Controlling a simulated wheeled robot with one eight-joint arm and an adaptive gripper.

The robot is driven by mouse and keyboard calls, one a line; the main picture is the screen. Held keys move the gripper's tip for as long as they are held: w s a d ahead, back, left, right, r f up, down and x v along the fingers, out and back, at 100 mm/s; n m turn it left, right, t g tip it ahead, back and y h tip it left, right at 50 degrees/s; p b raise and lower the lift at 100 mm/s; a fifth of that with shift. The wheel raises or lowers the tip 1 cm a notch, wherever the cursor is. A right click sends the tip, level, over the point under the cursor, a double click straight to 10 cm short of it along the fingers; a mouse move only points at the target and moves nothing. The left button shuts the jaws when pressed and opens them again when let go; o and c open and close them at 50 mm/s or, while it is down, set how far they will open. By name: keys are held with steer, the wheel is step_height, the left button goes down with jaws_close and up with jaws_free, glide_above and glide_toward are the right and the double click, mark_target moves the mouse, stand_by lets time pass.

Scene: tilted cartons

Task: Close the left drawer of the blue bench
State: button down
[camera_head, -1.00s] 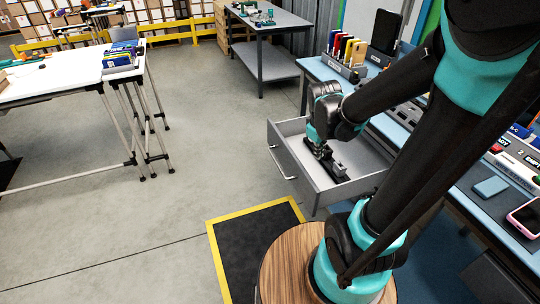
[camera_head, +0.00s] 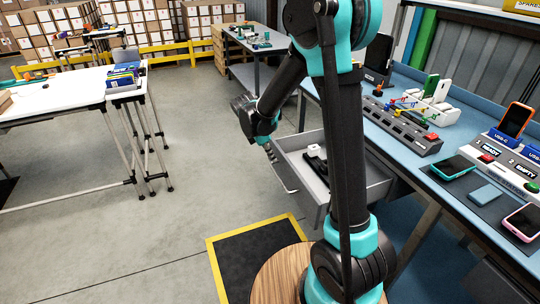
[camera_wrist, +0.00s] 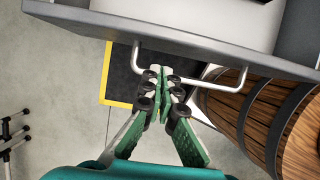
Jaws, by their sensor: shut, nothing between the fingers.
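The left drawer (camera_head: 372,190) of the blue bench (camera_head: 458,142) is pulled out, a grey tray with several small things inside. In the wrist view the drawer's grey front (camera_wrist: 215,42) crosses the top, with its metal bar handle (camera_wrist: 223,87) below. My gripper (camera_wrist: 166,74) is shut and empty, its fingertips overlapping the handle bar from outside the drawer; I cannot tell whether they touch. In the head view my gripper (camera_head: 268,147) is at the drawer's outer left side, and my arm hides part of the drawer.
Phones, chargers and a tool rack (camera_head: 402,128) stand on the bench top. A white table (camera_head: 60,90) stands at the left, and a grey table (camera_head: 262,45) at the back. A yellow-edged black mat (camera_head: 255,250) lies on the floor. The floor left of the drawer is clear.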

steer(key=x, duration=0.6)
steer(key=shift+d+f, duration=0.15)
steer(key=shift+f, duration=0.05)
steer(key=w+d, duration=0.3)
steer(key=d, duration=0.6)
steer(key=w+d, duration=0.3)
steer(key=d, duration=0.7)
steer(key=w+d, duration=0.3)
steer(key=d, duration=0.6)
steer(key=shift+w+d, duration=0.1)
steer(key=shift+d, duration=0.15)
steer(key=shift+w+d, duration=0.15)
steer(key=shift+d, duration=0.3)
steer(key=shift+w+d, duration=0.2)
steer(key=shift+d, duration=0.3)
steer(key=shift+r, duration=0.1)
